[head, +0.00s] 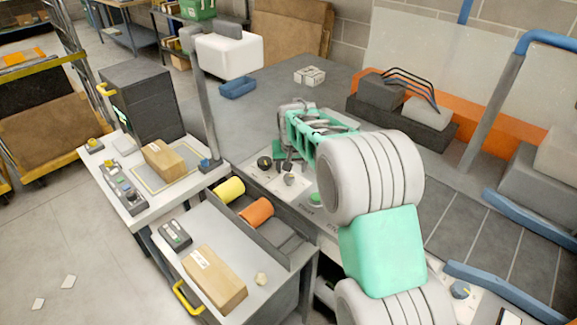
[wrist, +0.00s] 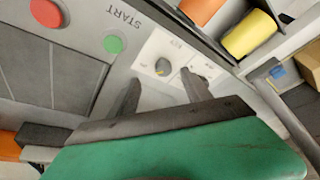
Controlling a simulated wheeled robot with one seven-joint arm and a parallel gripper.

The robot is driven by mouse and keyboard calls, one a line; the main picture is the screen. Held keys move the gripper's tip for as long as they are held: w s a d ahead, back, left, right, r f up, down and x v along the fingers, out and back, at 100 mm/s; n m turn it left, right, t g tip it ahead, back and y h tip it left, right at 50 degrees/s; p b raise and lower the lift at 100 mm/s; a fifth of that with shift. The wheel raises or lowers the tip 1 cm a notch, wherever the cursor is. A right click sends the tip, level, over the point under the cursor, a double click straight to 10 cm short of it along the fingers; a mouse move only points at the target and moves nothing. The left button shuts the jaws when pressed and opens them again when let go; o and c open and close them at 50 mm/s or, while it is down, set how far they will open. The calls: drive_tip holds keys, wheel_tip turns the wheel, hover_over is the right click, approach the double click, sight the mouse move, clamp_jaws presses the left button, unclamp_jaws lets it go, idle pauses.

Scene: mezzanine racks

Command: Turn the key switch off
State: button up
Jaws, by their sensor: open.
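A round silver-rimmed switch with a dark centre and a small yellowish part (wrist: 162,68) sits on a white plate with small markings. It appears to be the key switch, and it also shows in the head view (head: 289,180). My gripper (wrist: 161,79) is open and empty, with its two dark fingers apart on either side of the switch in the wrist view. I cannot tell how far the tips stand above the panel. In the head view my gripper (head: 287,162) is just above this panel. The switch's exact turn position is unclear.
A green START button (wrist: 113,44) and a red button (wrist: 47,12) lie beside the switch. A dark knob (head: 264,162) is on its other side, partly hidden by a finger in the wrist view. Yellow (head: 230,189) and orange (head: 257,211) rolls lie in a nearby tray.

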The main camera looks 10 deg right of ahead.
sight(289, 176)
drive_tip(key=x, duration=0.3)
drive_tip(key=w+p+x, duration=0.1)
drive_tip(key=x, duration=0.3)
drive_tip(key=w+p+x, duration=0.1)
drive_tip(key=x, duration=0.3)
drive_tip(key=shift+r, duration=0.45)
clamp_jaws()
